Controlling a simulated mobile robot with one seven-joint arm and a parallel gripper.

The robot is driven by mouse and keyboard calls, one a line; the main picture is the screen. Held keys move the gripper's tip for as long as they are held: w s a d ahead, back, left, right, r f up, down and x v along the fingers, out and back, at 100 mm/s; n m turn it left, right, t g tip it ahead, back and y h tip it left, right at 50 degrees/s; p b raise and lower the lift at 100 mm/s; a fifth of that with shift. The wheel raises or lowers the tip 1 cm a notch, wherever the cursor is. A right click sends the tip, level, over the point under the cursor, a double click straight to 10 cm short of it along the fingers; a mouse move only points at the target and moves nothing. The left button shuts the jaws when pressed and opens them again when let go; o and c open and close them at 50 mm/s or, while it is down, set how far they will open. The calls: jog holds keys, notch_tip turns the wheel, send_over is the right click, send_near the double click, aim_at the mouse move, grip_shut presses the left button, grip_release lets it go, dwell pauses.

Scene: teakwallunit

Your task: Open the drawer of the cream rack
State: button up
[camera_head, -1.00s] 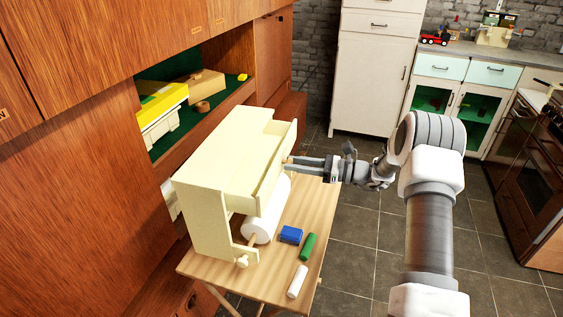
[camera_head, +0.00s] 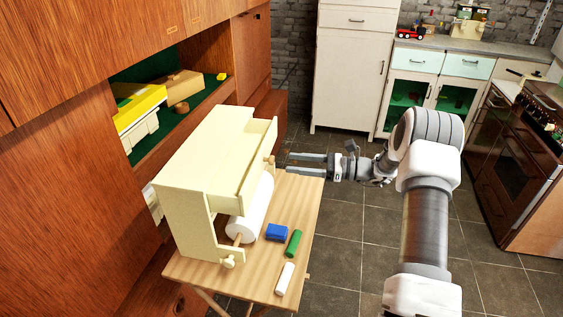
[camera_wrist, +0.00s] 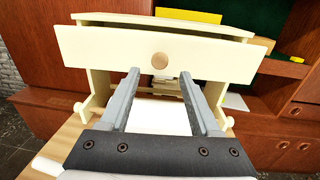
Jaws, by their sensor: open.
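The cream rack (camera_head: 203,150) stands on a small wooden table, with a paper roll held under it. Its drawer (camera_head: 259,160) is pulled partly out toward my gripper. In the wrist view the drawer front (camera_wrist: 215,58) spans the picture, with a round wooden knob (camera_wrist: 159,61) in its middle; the knob also shows in the head view (camera_head: 269,160). My gripper (camera_head: 289,163) is open and empty, just right of the drawer front. In the wrist view its two fingers (camera_wrist: 159,76) point at the drawer front, below and either side of the knob, apart from it.
The wooden table (camera_head: 262,262) carries a white paper roll (camera_head: 252,210), a blue box (camera_head: 277,232), a green cylinder (camera_head: 294,243) and a white cylinder (camera_head: 285,279). A wooden wall unit (camera_head: 70,170) stands close on the left. Open tiled floor lies right of the table.

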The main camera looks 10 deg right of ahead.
jog(key=v, duration=1.1)
jog(key=shift+d, duration=0.35)
jog(key=shift+r, duration=0.15)
jog(key=s+a+r+n+g+h+p, duration=0.2)
jog(key=s+a+r+n+g+h, duration=0.3)
jog(key=s+a+r+n+h, duration=0.5)
jog(key=s+r+n+t+h+p, duration=0.1)
jog(key=s+r+n, duration=0.4)
jog(key=s, duration=0.6)
jog(key=s+a+r+n+t+h+p, duration=0.1)
jog(key=s+r+n+t+h, duration=0.3)
jog(key=s, duration=0.7)
jog(key=n+h, duration=0.2)
jog(key=shift+a+r+n, duration=0.3)
jog(key=shift+r, duration=0.1)
